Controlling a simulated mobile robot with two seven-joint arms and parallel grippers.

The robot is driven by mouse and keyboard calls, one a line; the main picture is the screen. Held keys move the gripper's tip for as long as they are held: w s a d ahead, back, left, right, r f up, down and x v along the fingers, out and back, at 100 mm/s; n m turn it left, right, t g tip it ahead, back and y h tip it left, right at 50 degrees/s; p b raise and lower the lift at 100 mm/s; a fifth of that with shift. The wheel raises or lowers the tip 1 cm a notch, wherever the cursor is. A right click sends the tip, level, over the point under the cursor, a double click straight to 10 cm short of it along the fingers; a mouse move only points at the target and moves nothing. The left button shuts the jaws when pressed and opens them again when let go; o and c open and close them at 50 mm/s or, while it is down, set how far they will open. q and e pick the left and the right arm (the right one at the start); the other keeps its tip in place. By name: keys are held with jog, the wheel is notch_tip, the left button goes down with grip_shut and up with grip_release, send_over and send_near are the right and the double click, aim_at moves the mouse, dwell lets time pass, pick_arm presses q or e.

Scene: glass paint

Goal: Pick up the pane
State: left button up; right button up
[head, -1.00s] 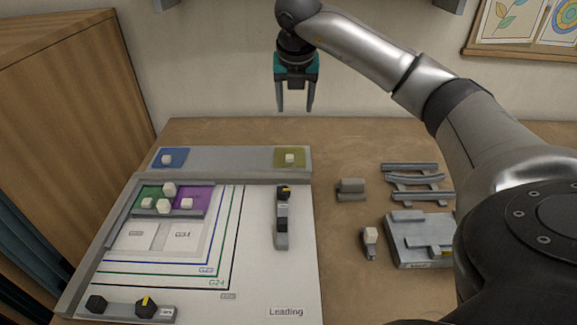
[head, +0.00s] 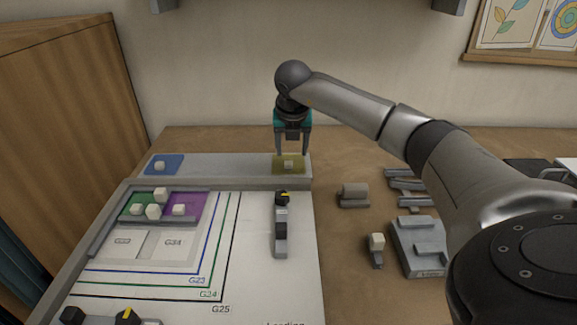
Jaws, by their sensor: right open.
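Flat coloured panes with small pale knobs show in the head view. A yellow-olive pane (head: 277,168) and a blue pane (head: 176,160) lie on the grey ledge (head: 225,166) at the back of the board. A green pane (head: 127,212) and a purple pane (head: 201,203) lie in the frame corner on the board. My right gripper (head: 291,153) is open and points down, its fingertips about level with the yellow-olive pane's knob in the picture. I cannot tell whether they touch anything. My left gripper is not in view.
The white board (head: 265,290) carries printed lines and a grey clamp bar (head: 281,230). To the right are a grey block (head: 353,194), a small knobbed piece (head: 376,246), a grey fixture (head: 418,240) and grey rails (head: 405,185). A wooden cabinet (head: 70,150) stands at the left.

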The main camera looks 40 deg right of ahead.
aim_at(289, 162)
jog(key=x, duration=0.2)
jog(key=a+b+x, duration=0.1)
jog(key=x, duration=0.1)
jog(key=shift+w+d+f, duration=0.1)
jog(key=shift+w+f, duration=0.05)
jog(key=shift+f, duration=0.1)
jog(key=shift+w+d+f, duration=0.15)
jog(key=shift+f, duration=0.3)
jog(key=shift+c, duration=0.4)
grip_shut()
